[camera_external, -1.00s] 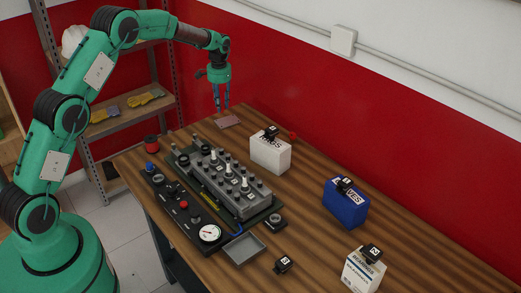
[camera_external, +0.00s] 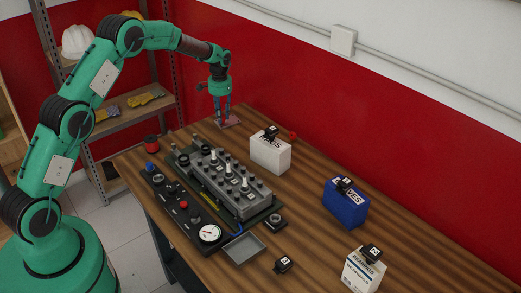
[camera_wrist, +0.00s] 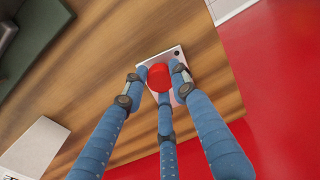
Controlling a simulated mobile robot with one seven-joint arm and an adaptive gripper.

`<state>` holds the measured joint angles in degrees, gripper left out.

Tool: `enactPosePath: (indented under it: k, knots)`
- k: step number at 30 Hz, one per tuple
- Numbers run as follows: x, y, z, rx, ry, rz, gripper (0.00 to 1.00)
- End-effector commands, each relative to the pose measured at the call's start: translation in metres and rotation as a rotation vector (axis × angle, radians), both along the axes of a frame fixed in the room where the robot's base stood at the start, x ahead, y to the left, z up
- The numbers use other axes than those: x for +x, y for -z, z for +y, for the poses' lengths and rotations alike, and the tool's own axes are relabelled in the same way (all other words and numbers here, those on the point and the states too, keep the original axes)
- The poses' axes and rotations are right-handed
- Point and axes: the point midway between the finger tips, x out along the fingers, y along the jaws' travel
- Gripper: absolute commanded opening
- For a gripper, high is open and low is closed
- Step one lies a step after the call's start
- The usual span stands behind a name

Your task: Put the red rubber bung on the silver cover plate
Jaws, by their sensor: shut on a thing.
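The red rubber bung (camera_wrist: 159,77) is round and sits between the three blue fingers of my gripper (camera_wrist: 161,84) in the wrist view. My gripper is shut on it. The silver cover plate (camera_wrist: 180,54) is a thin, pale square on the table, directly beyond the bung and fingertips. In the external view my gripper (camera_external: 222,121) points down at the plate (camera_external: 235,123) near the table's far corner. The bung cannot be made out there. I cannot tell whether the bung touches the plate.
A white box (camera_external: 269,154) stands to the right of the plate, with a small red item (camera_external: 293,135) behind it. The grey engine trainer (camera_external: 230,182) and a red spool (camera_external: 151,143) are nearer. A blue box (camera_external: 345,205) is farther right. Bare wood surrounds the plate.

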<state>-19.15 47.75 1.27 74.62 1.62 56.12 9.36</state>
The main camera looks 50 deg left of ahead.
Motion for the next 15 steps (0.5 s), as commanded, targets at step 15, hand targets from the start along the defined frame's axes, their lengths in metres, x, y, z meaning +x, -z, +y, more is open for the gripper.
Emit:
enactPosePath:
  k: [15]
  knots:
    - [0.0004, 0.0023, 0.0001, 0.0, 0.0, -0.001, 0.45]
